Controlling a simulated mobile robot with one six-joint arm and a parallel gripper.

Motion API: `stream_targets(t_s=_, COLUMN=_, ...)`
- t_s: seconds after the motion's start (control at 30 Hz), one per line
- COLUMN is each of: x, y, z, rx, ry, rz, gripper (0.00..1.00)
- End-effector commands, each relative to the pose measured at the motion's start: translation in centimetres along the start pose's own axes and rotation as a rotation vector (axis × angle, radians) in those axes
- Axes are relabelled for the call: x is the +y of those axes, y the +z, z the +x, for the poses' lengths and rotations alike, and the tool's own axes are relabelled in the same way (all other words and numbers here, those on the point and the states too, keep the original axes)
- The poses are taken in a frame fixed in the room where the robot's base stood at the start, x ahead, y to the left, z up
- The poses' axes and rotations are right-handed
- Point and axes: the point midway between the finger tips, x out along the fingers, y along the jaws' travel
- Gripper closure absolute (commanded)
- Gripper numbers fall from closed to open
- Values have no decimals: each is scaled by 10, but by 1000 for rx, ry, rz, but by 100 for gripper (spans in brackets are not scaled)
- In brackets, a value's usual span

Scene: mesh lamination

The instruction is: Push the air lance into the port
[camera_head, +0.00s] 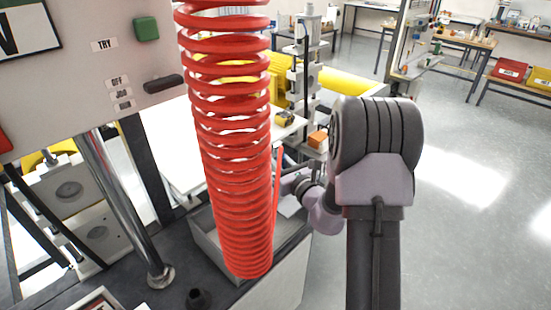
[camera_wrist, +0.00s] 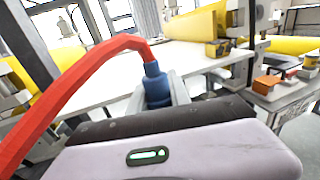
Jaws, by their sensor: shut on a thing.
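The air lance shows in the wrist view as a blue fitting (camera_wrist: 156,85) with a red hose bending away to the left from its end. My gripper (camera_wrist: 158,92) is shut on the blue fitting, with a grey finger on each side. In the head view my gripper (camera_head: 290,182) is just right of the red coiled hose (camera_head: 232,160), which hides part of that area. A thin red stretch of hose runs down beside the coil. The lance's tip is hidden. I cannot make out the port for certain in either view.
A grey open tray (camera_head: 212,243) sits behind the coil's lower end. A small black round fitting (camera_head: 198,299) and a steel post (camera_head: 122,212) stand on the dark bench top. A control panel (camera_head: 95,60) fills the upper left. Open floor (camera_head: 470,220) lies right.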

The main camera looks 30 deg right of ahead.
Motion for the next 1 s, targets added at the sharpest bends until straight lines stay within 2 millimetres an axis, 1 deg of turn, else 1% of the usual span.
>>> stream_targets(t_s=0.57, x=0, y=-15, z=0, rx=-1, ry=0, rz=0, gripper=100)
stream_targets(t_s=0.6, x=0, y=-15, z=0, rx=-1, ry=0, rz=0, gripper=75)
stream_targets(t_s=0.67, x=0, y=-14, z=0, rx=-1, ry=0, rz=-1, gripper=63)
stream_targets(t_s=0.7, x=0, y=-14, z=0, rx=-1, ry=0, rz=0, gripper=55)
stream_targets(t_s=0.73, x=0, y=-14, z=0, rx=-1, ry=0, rz=0, gripper=51)
stream_targets(t_s=1.0, x=0, y=-15, z=0, rx=1, ry=0, rz=0, gripper=51)
